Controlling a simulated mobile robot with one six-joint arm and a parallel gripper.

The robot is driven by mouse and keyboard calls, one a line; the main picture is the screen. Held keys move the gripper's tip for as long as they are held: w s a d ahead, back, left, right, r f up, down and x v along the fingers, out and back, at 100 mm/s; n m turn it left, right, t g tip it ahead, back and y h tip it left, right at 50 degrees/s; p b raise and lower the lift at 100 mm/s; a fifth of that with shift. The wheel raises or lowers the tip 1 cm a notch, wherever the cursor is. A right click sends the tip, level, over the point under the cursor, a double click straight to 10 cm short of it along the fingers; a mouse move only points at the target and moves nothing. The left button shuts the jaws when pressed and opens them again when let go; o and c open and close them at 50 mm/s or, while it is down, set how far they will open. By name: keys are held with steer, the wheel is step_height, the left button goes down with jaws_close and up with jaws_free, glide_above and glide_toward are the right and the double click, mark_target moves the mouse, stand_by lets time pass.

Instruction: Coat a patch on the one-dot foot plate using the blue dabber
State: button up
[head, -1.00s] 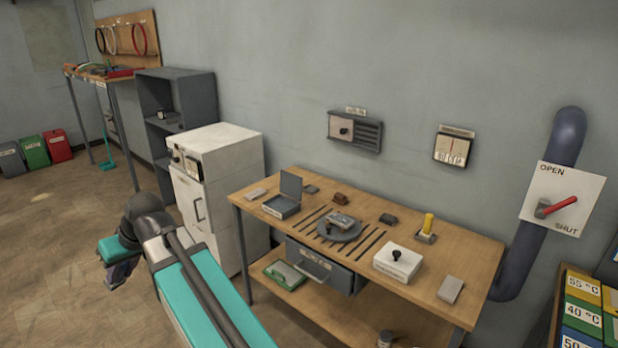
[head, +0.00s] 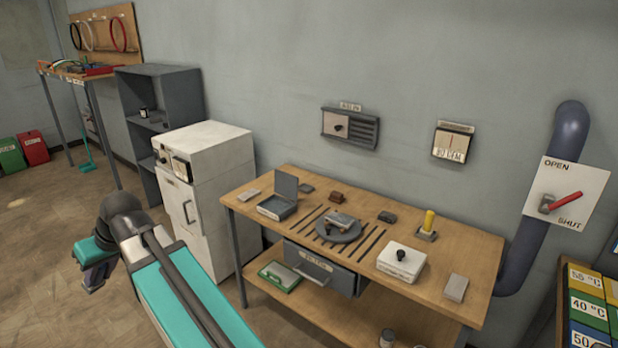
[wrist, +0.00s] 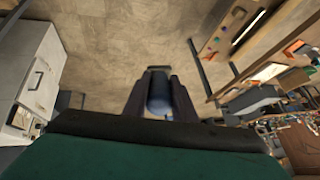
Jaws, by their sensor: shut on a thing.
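My gripper (wrist: 160,88) is shut on a blue rounded thing (wrist: 158,98), which looks like the blue dabber, seen between the dark jaws in the wrist view. In the head view my gripper (head: 97,278) hangs at the left over open floor, away from the workbench; the held thing cannot be made out there. On the workbench (head: 465,245), a round dark disc (head: 352,236) bears a small greyish piece (head: 340,220). I cannot tell any foot plate by its dots at this size.
The bench also bears an open grey box (head: 278,208), a yellow-handled tool (head: 428,222) and a white box with a black knob (head: 400,265). A white cabinet (head: 215,200) stands left of it. A pipe with a red lever (head: 566,200) is at right.

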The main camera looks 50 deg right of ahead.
steer(key=shift+d, duration=0.1)
steer(key=w+d+m+h+p, duration=0.1)
steer(key=w+d+m+h, duration=0.1)
steer(key=d, duration=1.7)
steer(key=w+d+m+h+p, duration=0.1)
steer(key=w+d+m, duration=0.1)
steer(key=d, duration=1.8)
steer(key=s+d+m+h, duration=0.1)
steer(key=s+d, duration=0.5)
steer(key=d, duration=0.7)
steer(key=s+d+f+m+h+p, duration=0.1)
steer(key=s+d, duration=0.5)
steer(key=d, duration=0.7)
steer(key=s+d+f+m+h, duration=0.1)
steer(key=s+d+m, duration=0.1)
steer(key=s+d, duration=0.5)
steer(key=d, duration=0.6)
steer(key=shift+d+f+m+h, duration=0.2)
steer(key=shift+d+m+h, duration=0.1)
steer(key=shift+m, duration=0.1)
steer(key=shift+s+f, duration=0.1)
steer(key=shift+f+b, duration=0.7)
steer(key=shift+f, duration=1.7)
